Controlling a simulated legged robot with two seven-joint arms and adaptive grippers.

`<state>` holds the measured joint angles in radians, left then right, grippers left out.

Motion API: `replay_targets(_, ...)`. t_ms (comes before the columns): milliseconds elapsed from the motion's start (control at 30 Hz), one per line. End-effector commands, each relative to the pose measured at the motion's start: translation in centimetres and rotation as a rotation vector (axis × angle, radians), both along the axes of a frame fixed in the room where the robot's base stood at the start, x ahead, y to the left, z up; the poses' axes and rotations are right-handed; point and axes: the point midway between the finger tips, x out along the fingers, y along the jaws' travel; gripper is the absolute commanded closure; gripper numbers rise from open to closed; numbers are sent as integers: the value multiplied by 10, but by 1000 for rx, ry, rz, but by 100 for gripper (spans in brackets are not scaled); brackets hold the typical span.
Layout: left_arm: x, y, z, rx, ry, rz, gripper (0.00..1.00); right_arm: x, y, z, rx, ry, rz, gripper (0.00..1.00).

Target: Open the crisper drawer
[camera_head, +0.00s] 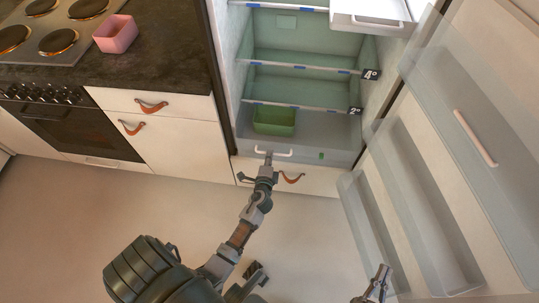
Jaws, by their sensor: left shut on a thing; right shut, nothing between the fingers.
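The crisper drawer (338,150) is the pale, see-through drawer at the bottom of the open fridge, with a white bar handle (285,154) on its front. A green bin (274,128) shows at the left above or behind the drawer front; I cannot tell which. My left gripper (268,158) reaches up from below and is shut on the handle, left of the drawer's middle. I cannot tell how far out the drawer stands. My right gripper (384,270) is shut and empty at the bottom right, well away from the drawer.
The open fridge door (480,190) with clear shelves fills the right side. A white drawer (368,20) sits high in the fridge. Cabinets with leather pulls (151,106) stand left, and one pull (292,177) hangs below the crisper. A pink bin (116,34) is on the counter. Floor at left is clear.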

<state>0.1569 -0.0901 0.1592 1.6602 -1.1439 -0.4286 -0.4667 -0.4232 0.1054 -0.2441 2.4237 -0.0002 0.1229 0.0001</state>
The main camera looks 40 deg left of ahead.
Motion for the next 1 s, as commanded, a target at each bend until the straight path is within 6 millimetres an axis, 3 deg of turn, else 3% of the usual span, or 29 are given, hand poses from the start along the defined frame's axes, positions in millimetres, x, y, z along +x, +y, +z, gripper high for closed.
replay_targets(33, -6, -2, -9, -7, 18, 4, 100, 0, 0, -1, 1, 0, 0, 100)
replay_targets(233, -4, -2, -11, -9, 19, 3, 100, 0, 0, 0, 1, -2, -1, 100)
replay_targets(267, -4, -2, -11, -9, 19, 3, 81, 0, 0, 0, 1, -2, 0, 100)
replay_targets(333, -4, -2, -11, -10, 19, 3, 63, 0, 0, 0, 1, -2, 0, 100)
replay_targets(733, -11, -5, -7, -7, 15, 3, 63, -1, -1, 3, -1, -10, 0, 100)
replay_targets(1000, -57, -33, 4, -10, 16, 4, 63, -1, 0, 2, -1, -6, 0, 100)
